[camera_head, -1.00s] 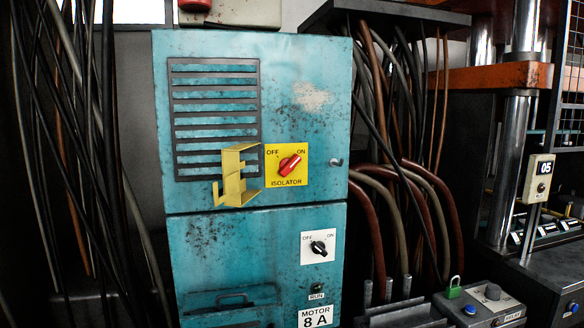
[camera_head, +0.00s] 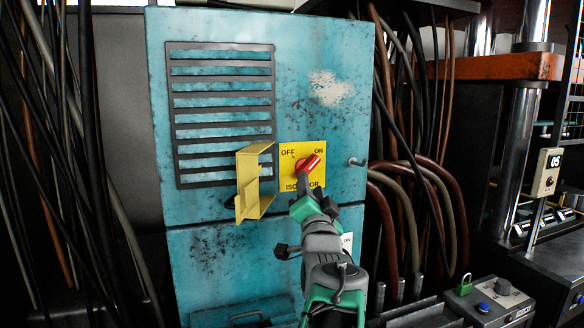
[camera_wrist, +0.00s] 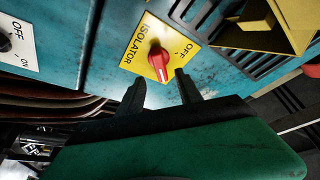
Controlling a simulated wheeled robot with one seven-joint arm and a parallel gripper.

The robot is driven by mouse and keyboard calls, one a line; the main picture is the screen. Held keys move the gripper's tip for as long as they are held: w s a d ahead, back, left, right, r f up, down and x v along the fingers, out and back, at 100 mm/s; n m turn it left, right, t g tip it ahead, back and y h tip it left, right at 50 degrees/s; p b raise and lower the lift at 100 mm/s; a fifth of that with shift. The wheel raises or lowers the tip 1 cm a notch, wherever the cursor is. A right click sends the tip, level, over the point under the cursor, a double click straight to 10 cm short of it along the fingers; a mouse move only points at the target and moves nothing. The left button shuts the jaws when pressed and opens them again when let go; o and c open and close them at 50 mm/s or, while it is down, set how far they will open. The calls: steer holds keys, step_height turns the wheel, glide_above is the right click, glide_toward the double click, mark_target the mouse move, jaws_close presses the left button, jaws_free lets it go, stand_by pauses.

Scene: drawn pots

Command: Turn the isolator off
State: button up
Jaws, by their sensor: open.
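The isolator is a red rotary knob (camera_head: 310,163) on a yellow plate (camera_head: 287,163) marked OFF and ON, on the upper blue cabinet door. Its handle points up and right, toward ON. My gripper (camera_head: 304,183) is in front of the plate's lower part, hiding some of the word ISOLATOR. In the wrist view the two dark fingers (camera_wrist: 160,82) are apart. The red knob (camera_wrist: 158,58) shows just beyond and between their tips, with no clear contact. The ON label is out of sight in that view.
A yellow bracket (camera_head: 243,182) juts out left of the plate; it also shows in the wrist view (camera_wrist: 292,22). A small door knob (camera_head: 356,162) is to the right. A second OFF/ON switch plate (camera_wrist: 14,48) is below, mostly behind my arm in the head view. Cables hang both sides.

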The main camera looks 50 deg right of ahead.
mark_target(309, 170)
steer(key=p+x, duration=0.2)
steer(key=x, duration=0.5)
steer(key=shift+w+d+r+p, duration=0.15)
steer(key=shift+d+p, duration=0.1)
steer(key=shift+p, duration=0.15)
jaws_close()
